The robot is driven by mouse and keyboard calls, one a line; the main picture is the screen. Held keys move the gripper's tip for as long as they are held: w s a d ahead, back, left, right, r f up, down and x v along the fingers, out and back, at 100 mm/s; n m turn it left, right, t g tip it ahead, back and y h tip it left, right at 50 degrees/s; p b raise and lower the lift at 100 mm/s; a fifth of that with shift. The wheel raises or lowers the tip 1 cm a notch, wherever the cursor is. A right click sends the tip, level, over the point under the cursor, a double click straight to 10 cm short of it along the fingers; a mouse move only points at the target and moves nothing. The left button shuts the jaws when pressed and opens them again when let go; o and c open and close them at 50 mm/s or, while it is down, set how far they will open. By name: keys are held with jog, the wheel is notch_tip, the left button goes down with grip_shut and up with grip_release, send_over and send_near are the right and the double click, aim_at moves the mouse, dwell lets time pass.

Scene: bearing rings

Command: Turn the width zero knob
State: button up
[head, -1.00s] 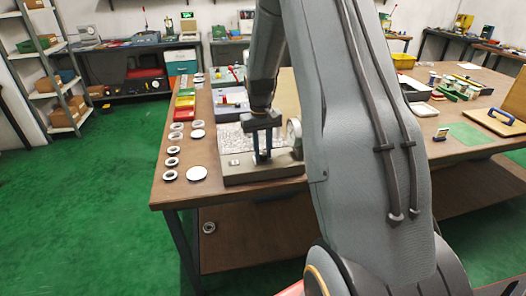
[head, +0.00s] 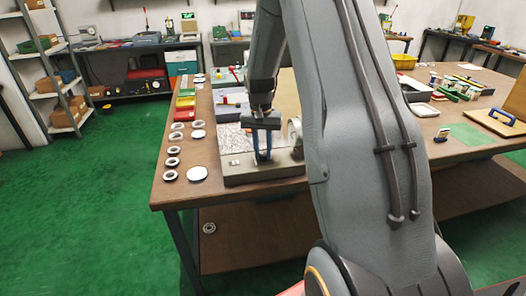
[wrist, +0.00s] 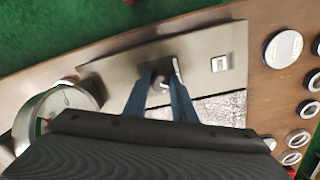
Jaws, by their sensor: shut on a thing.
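The instrument is a grey flat base (head: 235,175) on the near end of the wooden bench, with a round dial gauge (wrist: 50,105) on it. The small metallic knob (wrist: 161,86) stands on the base plate in the wrist view, partly hidden by the fingers. My gripper (wrist: 161,78) has its two blue fingers closed around the knob, one on each side. In the head view my gripper (head: 262,160) points down at the base, and the knob is too small and hidden to make out.
A white switch (wrist: 222,63) sits on the base beside the knob. A silvery textured plate (wrist: 218,108) lies close to the fingers. Several bearing rings (head: 172,162) and a white disc (head: 197,173) lie on the bench left of the base. The bench edge is close in front.

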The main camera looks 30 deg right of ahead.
aim_at(262, 154)
jog(key=shift+r, duration=0.1)
jog(key=o, duration=1)
jog(key=shift+o, duration=0.2)
notch_tip(262, 154, up, 8)
jog(key=shift+w+f+b, duration=0.1)
jog(key=shift+f+b, duration=0.05)
jog(key=shift+b, duration=0.75)
jog(key=shift+a, duration=0.1)
